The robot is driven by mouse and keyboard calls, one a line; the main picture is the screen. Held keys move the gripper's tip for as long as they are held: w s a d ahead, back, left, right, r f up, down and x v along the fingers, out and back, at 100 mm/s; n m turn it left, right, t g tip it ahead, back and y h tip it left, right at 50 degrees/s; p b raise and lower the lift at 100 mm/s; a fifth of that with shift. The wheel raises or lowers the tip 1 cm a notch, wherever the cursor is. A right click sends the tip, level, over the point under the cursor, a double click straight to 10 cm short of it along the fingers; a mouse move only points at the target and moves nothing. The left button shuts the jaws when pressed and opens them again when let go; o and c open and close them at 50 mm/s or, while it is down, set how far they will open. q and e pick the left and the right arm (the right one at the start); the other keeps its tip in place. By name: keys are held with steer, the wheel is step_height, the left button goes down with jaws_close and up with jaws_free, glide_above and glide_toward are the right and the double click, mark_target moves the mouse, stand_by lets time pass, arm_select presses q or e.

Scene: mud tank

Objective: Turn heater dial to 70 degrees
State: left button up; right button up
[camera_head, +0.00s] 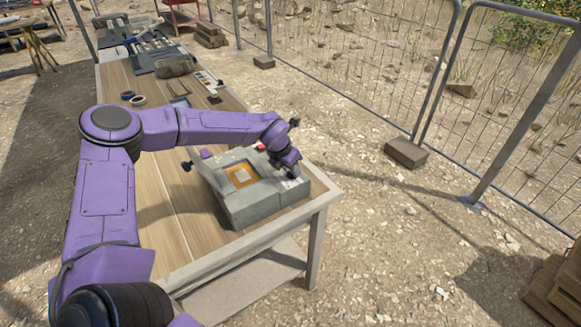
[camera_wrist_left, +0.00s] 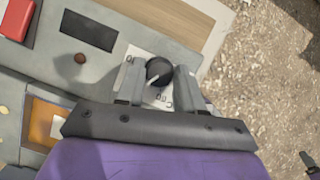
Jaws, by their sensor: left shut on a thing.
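The heater (camera_head: 232,208) is a grey box with an orange-framed panel (camera_head: 240,175) on top, near the table's front right corner. Its dial (camera_wrist_left: 158,69) is a dark round knob with a pale pointer mark, on a white printed plate (camera_wrist_left: 133,72) in the left wrist view. My left gripper (camera_head: 291,175) reaches down onto the right part of the heater. In the left wrist view its two grey fingers (camera_wrist_left: 160,84) are shut on the dial, one on each side. The fingers hide parts of the plate's markings, so the dial's setting cannot be read. My right gripper is not in view.
The wooden table (camera_head: 170,205) runs away to the back, with tape rolls (camera_head: 137,100) and several tools further along. A red part (camera_wrist_left: 16,17) and a dark rectangular panel (camera_wrist_left: 89,30) are on the heater. Metal fencing (camera_head: 350,60) stands beyond the table.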

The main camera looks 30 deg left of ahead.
arm_select(q)
steer(key=o, duration=1)
steer(key=shift+s+f, duration=0.3)
steer(key=shift+f, duration=0.1)
steer(key=shift+w+r, duration=0.1)
steer(key=shift+r, duration=0.05)
steer(key=shift+w, duration=0.1)
steer(key=shift+r, duration=0.1)
steer(key=b+v, duration=0.1)
steer(key=v, duration=0.9)
steer(key=shift+r+b, duration=0.15)
steer(key=shift+b, duration=0.2)
